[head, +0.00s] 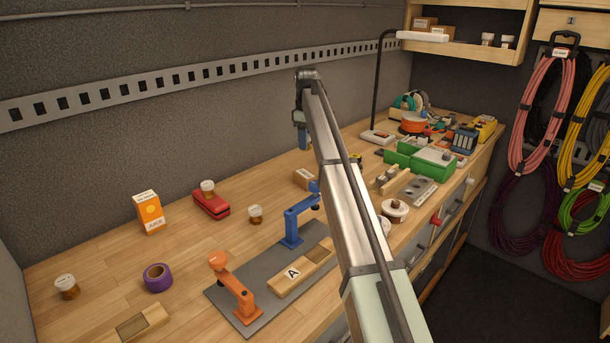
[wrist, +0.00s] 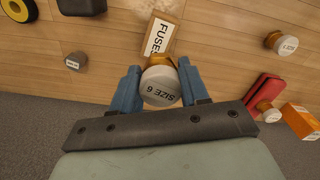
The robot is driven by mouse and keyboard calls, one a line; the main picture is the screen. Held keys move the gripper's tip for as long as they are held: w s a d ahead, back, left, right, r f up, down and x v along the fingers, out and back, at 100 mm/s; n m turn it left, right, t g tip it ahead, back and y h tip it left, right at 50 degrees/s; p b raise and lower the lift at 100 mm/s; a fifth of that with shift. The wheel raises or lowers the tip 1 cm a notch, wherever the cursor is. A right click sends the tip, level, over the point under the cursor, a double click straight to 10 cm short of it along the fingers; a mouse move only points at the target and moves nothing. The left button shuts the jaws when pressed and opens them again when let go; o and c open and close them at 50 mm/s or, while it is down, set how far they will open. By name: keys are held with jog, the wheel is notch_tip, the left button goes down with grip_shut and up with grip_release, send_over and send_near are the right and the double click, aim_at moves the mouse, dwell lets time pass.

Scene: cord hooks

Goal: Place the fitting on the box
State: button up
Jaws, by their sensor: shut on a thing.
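My gripper (wrist: 160,86) is shut on a fitting (wrist: 160,88) with a round white top marked "SIZE 6" and a brass-coloured part beside it. One blue finger is on each side of it. The box (wrist: 158,38), brown cardboard with a white "FUSES" label, lies beyond the fitting in the wrist view, which covers its near end. In the head view the box (head: 304,179) rests on the bench below my gripper (head: 303,146). The gripper is raised well above the bench there. The held fitting cannot be made out in the head view.
A similar white-topped fitting (head: 255,213) stands on the bench, and another (head: 208,187) sits on a red object (head: 211,204). A blue stand (head: 292,226) and an orange stand (head: 235,288) are on a grey mat (head: 225,292). A juice carton (head: 149,212) stands left.

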aim_at(306, 174)
jog(key=shift+w+r+n, duration=0.15)
jog(key=shift+w+n, duration=0.25)
jog(key=shift+n, duration=0.1)
jog(key=shift+s+n, duration=0.1)
jog(key=shift+n, duration=1)
jog(key=shift+f, duration=5.05)
jog(key=shift+f, duration=0.15)
jog(key=o, duration=1.1)
notch_tip(306, 174, up, 12)
jog(key=shift+r, duration=0.2)
